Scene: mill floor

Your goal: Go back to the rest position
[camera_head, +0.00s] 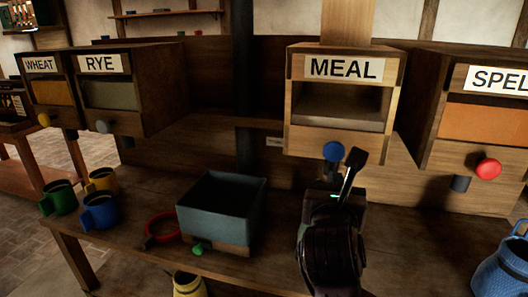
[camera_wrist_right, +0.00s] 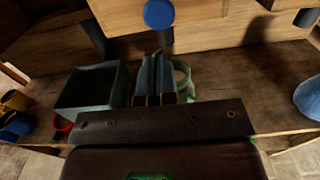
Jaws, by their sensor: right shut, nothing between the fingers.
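My right gripper (camera_head: 350,172) is in front of the bin labelled MEAL (camera_head: 336,139), above the wooden bench. Its fingers point toward the bin, just below and beside the bin's blue knob (camera_head: 333,151). In the right wrist view the fingers (camera_wrist_right: 155,80) are together with nothing between them, and the blue knob (camera_wrist_right: 159,14) is beyond them. A pale green round container (camera_wrist_right: 184,80) is partly hidden behind the fingers. My left gripper is not in view.
A grey-blue open box (camera_head: 222,205) stands on the bench (camera_head: 270,255), left of my right arm. A blue woven vessel (camera_head: 503,270) is at right. WHEAT, RYE and SPEL-labelled bins line the back.

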